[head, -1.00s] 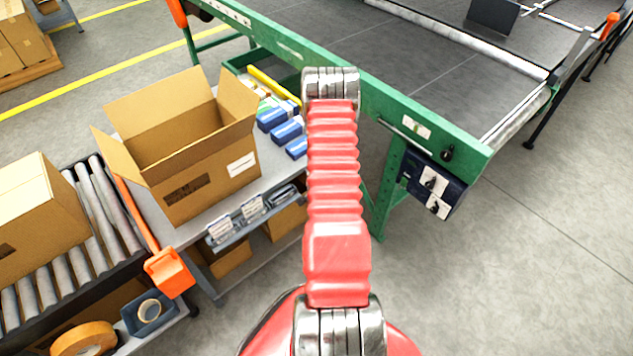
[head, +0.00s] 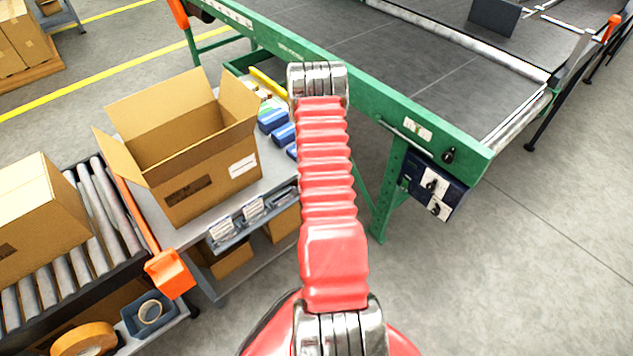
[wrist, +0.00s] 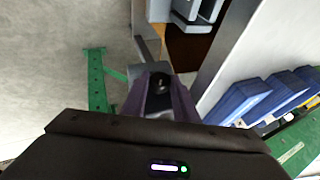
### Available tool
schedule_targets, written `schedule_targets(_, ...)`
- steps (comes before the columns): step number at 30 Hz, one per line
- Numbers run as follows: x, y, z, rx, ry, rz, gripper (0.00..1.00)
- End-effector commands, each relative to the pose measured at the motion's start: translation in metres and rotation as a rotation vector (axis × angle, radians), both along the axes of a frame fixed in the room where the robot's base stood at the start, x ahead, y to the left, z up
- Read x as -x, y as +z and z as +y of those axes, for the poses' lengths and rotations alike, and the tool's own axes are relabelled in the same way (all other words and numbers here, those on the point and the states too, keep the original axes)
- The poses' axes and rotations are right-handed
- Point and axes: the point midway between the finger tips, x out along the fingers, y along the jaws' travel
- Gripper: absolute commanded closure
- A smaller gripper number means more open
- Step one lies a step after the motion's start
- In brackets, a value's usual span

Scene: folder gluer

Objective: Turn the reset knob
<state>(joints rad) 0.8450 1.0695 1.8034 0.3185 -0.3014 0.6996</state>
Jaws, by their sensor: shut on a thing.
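My gripper (wrist: 160,98) shows in the wrist view as two dark purple fingers. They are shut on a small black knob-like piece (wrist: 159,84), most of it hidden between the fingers. I cannot read a label on it. In the head view my red arm hides the gripper and what it holds. In that view a black knob (head: 447,155) sits on the green conveyor frame (head: 405,118) at the right. A dark blue box (head: 412,180) below it carries two more black knobs on white plates; my arm is well left of them.
An open cardboard box (head: 210,185) stands on a grey bench left of my arm. Blue packs (wrist: 240,98) lie close to the gripper's right in the wrist view. A green leg (wrist: 97,85) stands at its left. Floor at the right is clear.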

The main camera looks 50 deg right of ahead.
Motion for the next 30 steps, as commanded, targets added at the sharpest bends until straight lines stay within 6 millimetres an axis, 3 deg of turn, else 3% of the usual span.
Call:
schedule_targets(22,0.0010,-0.0019,0.0009,-0.010,-0.001,0.035,0.96)
schedule_targets(23,0.0010,-0.0019,0.0009,-0.010,-0.001,0.035,0.73)
schedule_targets(25,0.0008,-0.0016,0.0008,-0.010,-0.001,0.035,0.68)
schedule_targets(30,0.0001,-0.0008,0.0004,-0.009,0.000,0.033,0.67)
